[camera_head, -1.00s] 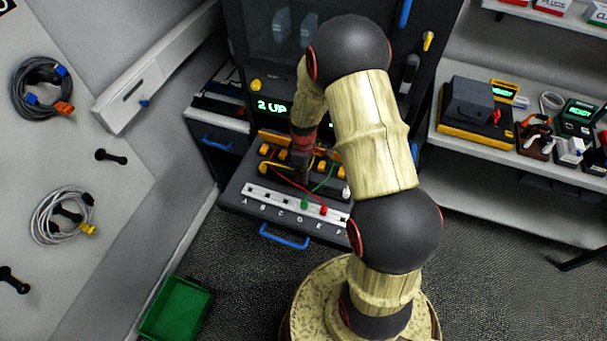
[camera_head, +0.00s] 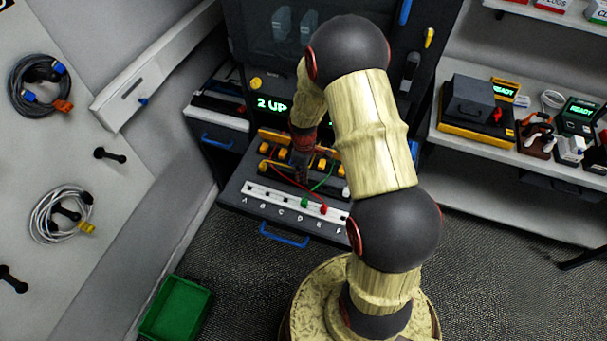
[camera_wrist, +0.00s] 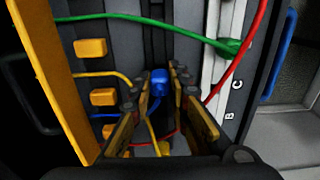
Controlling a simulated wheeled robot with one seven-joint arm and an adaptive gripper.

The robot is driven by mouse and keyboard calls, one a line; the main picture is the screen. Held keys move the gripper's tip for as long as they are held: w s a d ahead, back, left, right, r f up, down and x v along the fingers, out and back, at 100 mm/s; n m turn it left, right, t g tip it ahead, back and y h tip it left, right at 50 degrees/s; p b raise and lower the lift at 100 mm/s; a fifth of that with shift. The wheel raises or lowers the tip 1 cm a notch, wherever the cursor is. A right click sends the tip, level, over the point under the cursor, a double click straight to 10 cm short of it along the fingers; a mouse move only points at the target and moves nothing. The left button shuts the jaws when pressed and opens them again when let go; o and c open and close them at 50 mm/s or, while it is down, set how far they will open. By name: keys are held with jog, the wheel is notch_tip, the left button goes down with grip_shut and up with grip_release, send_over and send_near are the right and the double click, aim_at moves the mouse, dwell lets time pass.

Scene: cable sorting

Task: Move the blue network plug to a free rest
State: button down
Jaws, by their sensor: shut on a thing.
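The blue network plug (camera_wrist: 160,82) sits between the fingertips of my gripper (camera_wrist: 155,85) in the wrist view, with its blue cable running down between the fingers. My gripper is shut on it. In the head view my gripper (camera_head: 301,170) is over the panel, between the orange-yellow sockets and the white rest strip (camera_head: 270,195) lettered A to F. The blue plug cannot be made out there. A green plug (camera_head: 304,202) and a red plug (camera_head: 323,209) are at the strip's right half. Its left part looks empty.
Green and red cables arch across the panel beside my gripper. An orange-yellow rail (camera_wrist: 50,75) stands along the sockets. A blue drawer handle (camera_head: 284,237) is at the front. A green bin (camera_head: 176,308) is on the floor. Shelves with devices are at the right.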

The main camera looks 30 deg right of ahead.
jog(key=shift+f+b, duration=0.55)
jog(key=shift+f, duration=0.35)
dwell(1.1)
jog(key=c, duration=1.7)
grip_release()
jog(key=shift+o, duration=0.4)
jog(key=o, duration=0.4)
jog(key=shift+o, duration=0.4)
jog(key=shift+r, duration=0.1)
jog(key=shift+r+p, duration=2.35)
jog(key=shift+r, duration=1.1)
